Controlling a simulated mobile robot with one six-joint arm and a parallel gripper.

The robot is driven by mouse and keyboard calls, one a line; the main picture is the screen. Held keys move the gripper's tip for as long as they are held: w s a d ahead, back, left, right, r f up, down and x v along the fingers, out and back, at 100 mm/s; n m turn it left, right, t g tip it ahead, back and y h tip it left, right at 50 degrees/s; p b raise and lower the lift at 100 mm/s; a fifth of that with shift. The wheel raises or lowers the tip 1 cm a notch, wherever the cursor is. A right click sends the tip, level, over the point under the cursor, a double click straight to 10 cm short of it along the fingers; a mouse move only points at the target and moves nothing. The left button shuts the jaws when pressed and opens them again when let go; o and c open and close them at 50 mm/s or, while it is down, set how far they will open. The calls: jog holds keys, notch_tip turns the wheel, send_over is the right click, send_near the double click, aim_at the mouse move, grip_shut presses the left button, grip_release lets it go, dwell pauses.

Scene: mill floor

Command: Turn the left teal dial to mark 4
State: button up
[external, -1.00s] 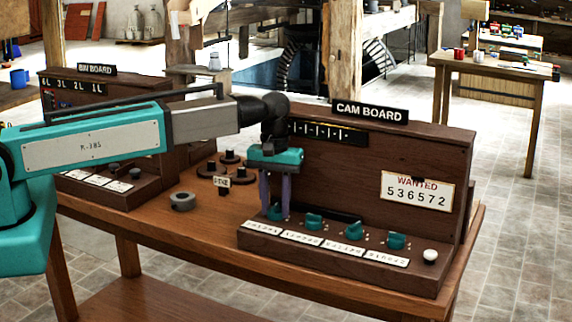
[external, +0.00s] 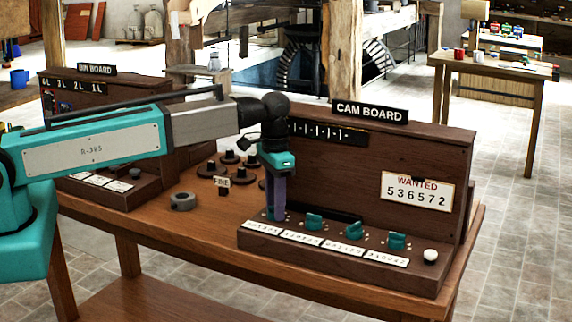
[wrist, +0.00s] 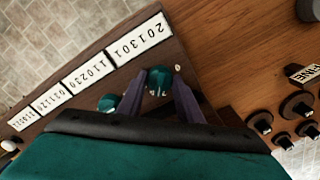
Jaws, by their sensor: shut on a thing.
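The left teal dial (wrist: 159,79) sits at the left end of the row on the cam board (external: 400,262). My gripper (external: 276,216) points down over it, with its purple fingers on either side of the dial. In the wrist view my gripper (wrist: 159,100) is shut on the dial. In the external view the fingers hide most of the dial. The mark the dial points at is too small and covered to read. Three other teal dials (external: 314,221) stand to its right, apart from the gripper.
White number cards (external: 301,238) lie in front of the dials. A white round knob (external: 430,256) is at the board's right end. A WANTED card (external: 417,190) reads 536572. Left of the board are a grey ring (external: 182,201), a FINE tag (external: 221,182) and several dark knobbed discs (external: 206,169).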

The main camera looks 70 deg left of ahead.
jog(key=shift+m, duration=0.7)
jog(key=o, duration=1)
jog(key=shift+o, duration=0.2)
jog(key=shift+n, duration=0.5)
